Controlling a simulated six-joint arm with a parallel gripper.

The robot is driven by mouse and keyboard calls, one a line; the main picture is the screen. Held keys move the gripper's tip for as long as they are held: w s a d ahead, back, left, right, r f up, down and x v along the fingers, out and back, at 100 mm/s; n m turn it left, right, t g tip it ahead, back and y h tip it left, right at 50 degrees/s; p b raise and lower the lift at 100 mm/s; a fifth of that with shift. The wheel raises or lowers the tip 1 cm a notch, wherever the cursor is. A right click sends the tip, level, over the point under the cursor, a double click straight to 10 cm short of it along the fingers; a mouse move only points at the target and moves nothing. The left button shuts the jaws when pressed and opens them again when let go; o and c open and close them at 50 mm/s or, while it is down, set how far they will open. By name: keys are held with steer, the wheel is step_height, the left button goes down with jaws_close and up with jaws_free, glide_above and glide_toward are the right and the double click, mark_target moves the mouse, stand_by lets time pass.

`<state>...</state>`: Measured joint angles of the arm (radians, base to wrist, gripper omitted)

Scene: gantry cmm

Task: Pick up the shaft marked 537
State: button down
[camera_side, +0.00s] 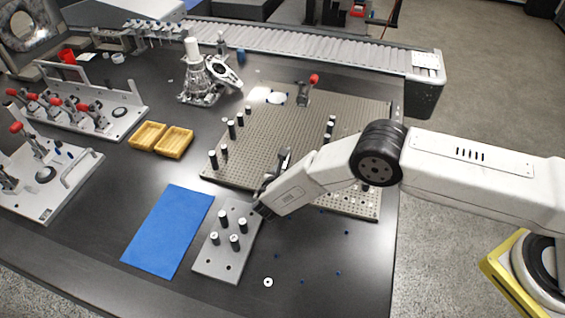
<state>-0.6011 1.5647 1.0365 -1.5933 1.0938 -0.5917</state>
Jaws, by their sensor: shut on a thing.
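A grey plate (211,263) lies on the dark table with several short dark shafts with pale tops standing in its holes, such as one at the front right (234,242) and one at the left (213,238). The numbers on their tops are too small to read, so I cannot tell which is marked 537. My gripper (261,208) reaches in from the right to the plate's far right corner. It is shut on what seems to be a shaft, mostly hidden by the jaws. I cannot tell if that shaft is clear of the plate.
A blue mat (168,231) lies bare left of the plate. Two yellow trays (174,143) sit behind it. A perforated fixture plate (270,130) with dark posts and a red-handled clamp stands behind my gripper. A small white ring (268,282) lies in front.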

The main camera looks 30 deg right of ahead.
steer(key=s+d+r, duration=0.3)
steer(key=s+r, duration=0.6)
steer(key=s, duration=0.3)
steer(key=shift+s+d, duration=0.3)
steer(key=shift+r, duration=0.1)
steer(key=shift+d, duration=0.1)
stand_by(0.5)
